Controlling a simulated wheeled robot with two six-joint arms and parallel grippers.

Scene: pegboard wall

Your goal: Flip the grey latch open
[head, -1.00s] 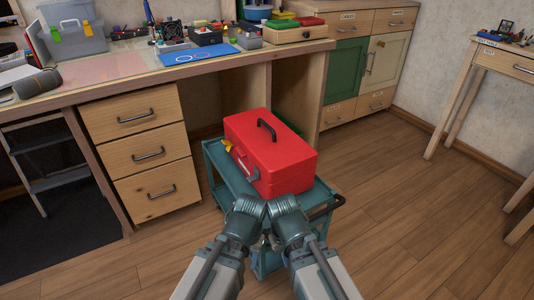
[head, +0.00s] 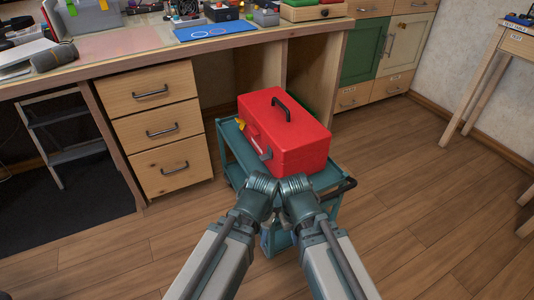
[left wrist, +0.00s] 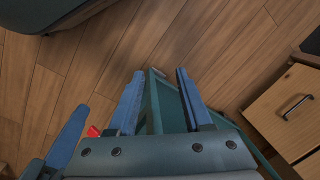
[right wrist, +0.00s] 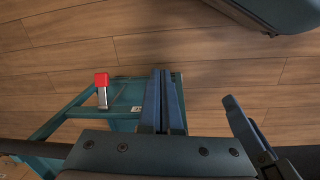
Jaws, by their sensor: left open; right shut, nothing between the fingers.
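A red toolbox (head: 300,150) with a dark top handle sits closed on a teal cart. A small grey latch (head: 265,153) shows on its left-facing front side, and a yellow latch (head: 240,124) is farther back on that side. My left gripper (left wrist: 157,80) is open and empty. My right gripper (right wrist: 162,75) is shut and empty. In the head view both arms end side by side at the cart's near end, below the toolbox; their fingertips are hidden there.
The teal cart (head: 226,140) stands before a workbench with a drawer unit (head: 160,135). A red-topped object (right wrist: 102,88) shows at the cart in the right wrist view. A side table (head: 505,45) stands at right. Wooden floor (head: 430,200) is open to the right.

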